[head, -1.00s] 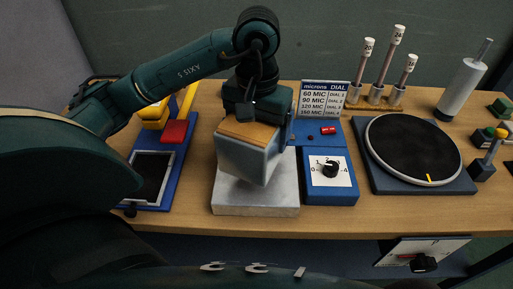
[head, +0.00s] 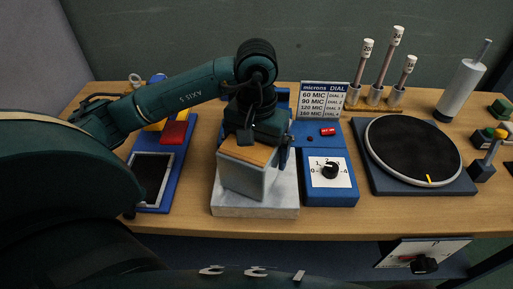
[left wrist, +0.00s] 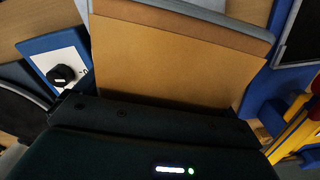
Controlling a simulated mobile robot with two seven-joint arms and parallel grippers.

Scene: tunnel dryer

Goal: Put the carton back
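The carton (head: 245,178) is a pale grey box with a tan top. In the head view it stands nearly upright, low over or on a pale square block (head: 230,208); I cannot tell whether it touches. My left gripper (head: 252,146) is at the carton's top and appears shut on it, with the fingertips mostly hidden. The tan top (left wrist: 170,62) fills the middle of the left wrist view, close against the gripper body. My right gripper is not in view.
A blue box with a dial (head: 331,171) stands close right of the block. A blue base with a dark panel (head: 153,172) and red block is left. A black turntable (head: 412,150), tubes in a rack (head: 374,105) and a white cylinder (head: 463,88) stand right.

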